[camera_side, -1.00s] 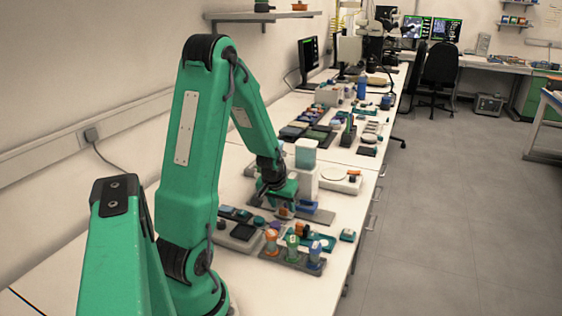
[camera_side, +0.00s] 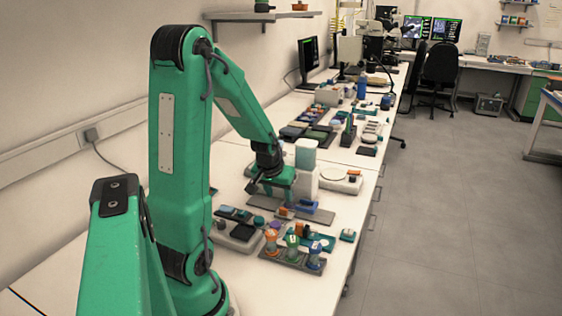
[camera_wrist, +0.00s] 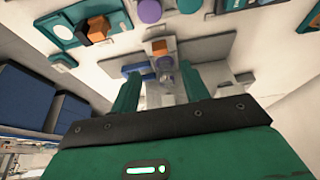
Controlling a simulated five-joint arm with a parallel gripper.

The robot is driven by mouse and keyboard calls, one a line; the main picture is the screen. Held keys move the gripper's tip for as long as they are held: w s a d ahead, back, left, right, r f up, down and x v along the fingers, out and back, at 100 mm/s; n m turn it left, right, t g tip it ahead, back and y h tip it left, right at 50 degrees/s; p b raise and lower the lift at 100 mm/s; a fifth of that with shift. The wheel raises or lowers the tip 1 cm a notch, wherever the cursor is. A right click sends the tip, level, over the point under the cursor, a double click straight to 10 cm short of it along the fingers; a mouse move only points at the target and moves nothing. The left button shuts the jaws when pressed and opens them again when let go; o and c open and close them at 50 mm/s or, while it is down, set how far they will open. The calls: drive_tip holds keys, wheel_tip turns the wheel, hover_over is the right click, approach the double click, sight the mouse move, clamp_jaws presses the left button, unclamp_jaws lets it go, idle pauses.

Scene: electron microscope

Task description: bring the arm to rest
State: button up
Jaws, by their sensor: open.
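My arm is green and stands at the left of the side view, bent at the elbow, with the forearm reaching down over the bench. My gripper (camera_side: 283,193) hangs above the bench beside a white block-shaped unit (camera_side: 306,180). In the wrist view my gripper (camera_wrist: 158,92) shows two green fingers spread apart, with nothing held between them. A clear and grey piece with an orange top (camera_wrist: 160,48) shows beyond the fingers, apart from them as far as I can tell.
A rack with several coloured-capped vials (camera_side: 293,256) stands at the bench's near edge. A teal tray (camera_side: 318,242) lies behind it. A dark-topped device (camera_side: 243,232) sits left of the rack. A monitor (camera_side: 308,58) and many small items stand farther back.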

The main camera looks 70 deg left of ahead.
drive_tip(key=shift+d, duration=0.1)
drive_tip(key=w+d+r+m+t+h, duration=0.1)
drive_tip(key=d+r+m, duration=0.1)
drive_tip(key=d+r, duration=0.4)
drive_tip(key=d+r+m+t, duration=0.15)
drive_tip(key=d+r, duration=0.25)
drive_tip(key=d, duration=0.4)
drive_tip(key=s+d+r+m+h, duration=0.1)
drive_tip(key=s+d+r+m, duration=0.1)
drive_tip(key=d, duration=0.4)
drive_tip(key=s+d+r+m+h, duration=0.1)
drive_tip(key=s+d+r+m, duration=0.2)
drive_tip(key=d, duration=0.3)
drive_tip(key=shift+s+r, duration=0.2)
drive_tip(key=shift+s, duration=0.65)
